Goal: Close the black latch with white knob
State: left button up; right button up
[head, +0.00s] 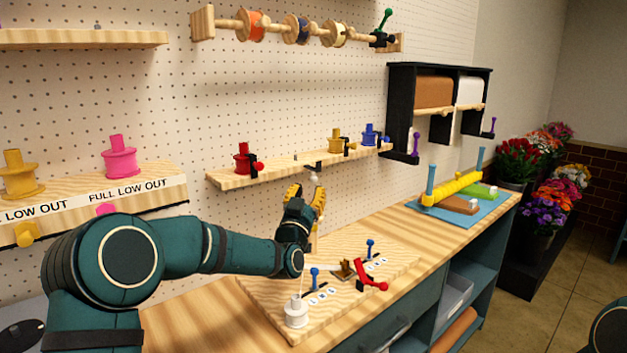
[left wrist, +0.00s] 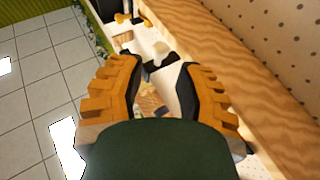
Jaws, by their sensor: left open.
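The black latch (head: 312,164) sits on the front edge of the spool shelf, and its white knob (head: 315,177) hangs just below. My left gripper (head: 306,194) is open just below the knob, with its yellow-padded fingers pointing up. In the left wrist view, the two fingers (left wrist: 158,85) stand apart, with a pale piece and a dark piece (left wrist: 160,52) between and beyond them. I cannot tell whether a finger touches the knob. My right gripper is out of view.
Red (head: 242,158), yellow (head: 335,141) and blue (head: 369,135) spools stand along the wooden shelf (head: 280,170). Below, a wooden board (head: 330,308) on the bench carries a white spool (head: 296,312), blue pegs and a red lever (head: 370,277). Pegboard wall stands close behind.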

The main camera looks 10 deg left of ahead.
aim_at(313, 181)
pick_arm(q)
jog(key=shift+x, duration=2.8)
grip_shut()
